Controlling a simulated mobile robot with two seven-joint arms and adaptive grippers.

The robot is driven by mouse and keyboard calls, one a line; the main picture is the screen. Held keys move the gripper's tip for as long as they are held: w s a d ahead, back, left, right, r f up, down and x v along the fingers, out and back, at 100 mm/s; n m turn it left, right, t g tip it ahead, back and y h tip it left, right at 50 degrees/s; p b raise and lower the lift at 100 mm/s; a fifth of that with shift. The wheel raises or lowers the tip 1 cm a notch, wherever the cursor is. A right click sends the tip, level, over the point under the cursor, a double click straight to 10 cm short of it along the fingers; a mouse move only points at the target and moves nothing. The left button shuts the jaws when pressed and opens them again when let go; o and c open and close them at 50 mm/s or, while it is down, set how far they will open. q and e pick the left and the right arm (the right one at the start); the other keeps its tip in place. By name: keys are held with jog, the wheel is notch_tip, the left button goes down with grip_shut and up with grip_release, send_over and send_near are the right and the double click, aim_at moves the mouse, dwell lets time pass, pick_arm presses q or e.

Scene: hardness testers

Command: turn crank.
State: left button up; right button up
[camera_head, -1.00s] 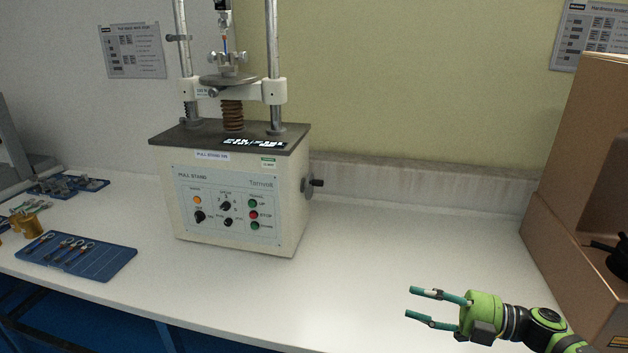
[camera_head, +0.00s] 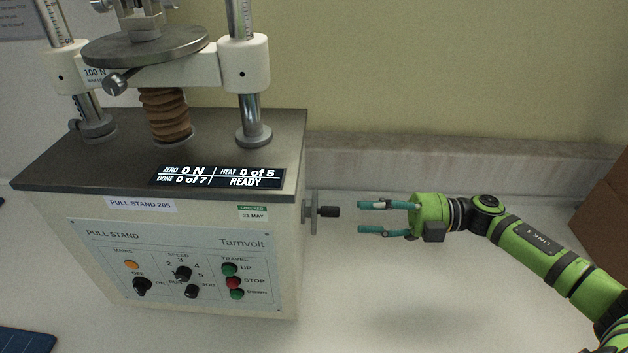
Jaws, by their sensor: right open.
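The crank (camera_head: 326,211) sticks out of the right side of the pull stand (camera_head: 160,225), with a dark handle pointing right from a grey arm. My right gripper (camera_head: 362,217) is open and empty, to the right of the crank. Its two teal fingers point left at the handle, one above the other in the picture. A small gap shows between the fingertips and the handle. My left gripper is not in view.
The stand's top carries a display (camera_head: 217,177), a round plate (camera_head: 145,47) and two posts. A brown case (camera_head: 605,215) stands at the far right, and a blue tray (camera_head: 25,341) shows at the lower left.

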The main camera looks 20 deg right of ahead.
aim_at(335, 215)
jog(key=x, duration=0.2)
jog(key=p+x, duration=0.1)
jog(key=x, duration=0.1)
jog(key=p+x, duration=0.1)
jog(key=x, duration=0.1)
jog(key=shift+a+r, duration=0.3)
jog(key=shift+w+a, duration=0.1)
jog(key=shift+a, duration=0.05)
jog(key=shift+a+f, duration=0.1)
grip_shut()
jog(key=shift+f+n, duration=0.3)
jog(key=shift+n, duration=0.2)
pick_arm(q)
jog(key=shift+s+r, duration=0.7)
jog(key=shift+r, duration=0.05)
pick_arm(e)
jog(key=shift+r, duration=0.1)
